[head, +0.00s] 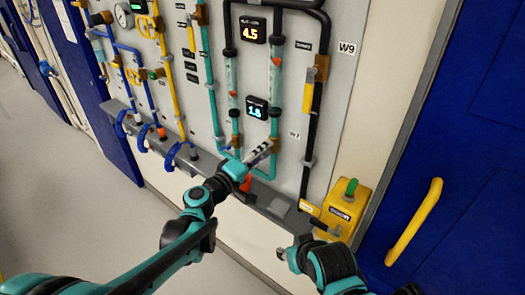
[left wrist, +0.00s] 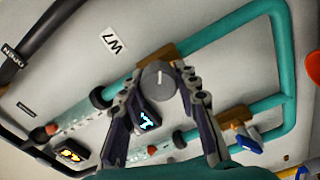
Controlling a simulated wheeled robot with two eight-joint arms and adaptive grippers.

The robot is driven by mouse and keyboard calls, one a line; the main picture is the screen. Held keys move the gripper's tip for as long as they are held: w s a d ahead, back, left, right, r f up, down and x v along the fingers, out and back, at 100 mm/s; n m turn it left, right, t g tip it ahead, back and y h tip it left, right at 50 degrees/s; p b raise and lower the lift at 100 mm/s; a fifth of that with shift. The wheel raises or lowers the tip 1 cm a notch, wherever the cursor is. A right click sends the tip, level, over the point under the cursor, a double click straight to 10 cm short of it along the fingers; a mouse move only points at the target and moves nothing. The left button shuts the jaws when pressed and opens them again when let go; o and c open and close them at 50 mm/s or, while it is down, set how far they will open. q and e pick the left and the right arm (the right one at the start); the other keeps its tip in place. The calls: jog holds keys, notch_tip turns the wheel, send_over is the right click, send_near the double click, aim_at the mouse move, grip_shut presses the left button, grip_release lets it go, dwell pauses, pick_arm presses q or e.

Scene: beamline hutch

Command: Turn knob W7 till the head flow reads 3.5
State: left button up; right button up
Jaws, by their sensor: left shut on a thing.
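Knob W7 is a round grey knob with a pointer line (left wrist: 158,78). In the left wrist view it sits between the fingertips of my left gripper (left wrist: 160,84); the W7 label (left wrist: 113,40) is beside it. The upper display (head: 253,29) reads 4.5 in orange. The lower display (head: 256,108) seems to read 1.5 in cyan. The displays' small captions are too blurred to read. My right gripper (head: 283,254) is low, away from the panel.
Teal pipes (head: 208,75) and clear flow tubes (head: 275,75) surround the knob. A ledge (head: 215,160) runs under the panel. A yellow box with a green top (head: 345,205) stands at the right, near a blue door (head: 470,130). The floor (head: 60,210) at left is clear.

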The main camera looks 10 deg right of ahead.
pick_arm(q)
jog(key=shift+n, duration=1.5)
jog(key=o, duration=1.2)
jog(key=shift+c, duration=0.2)
jog(key=v, duration=1.2)
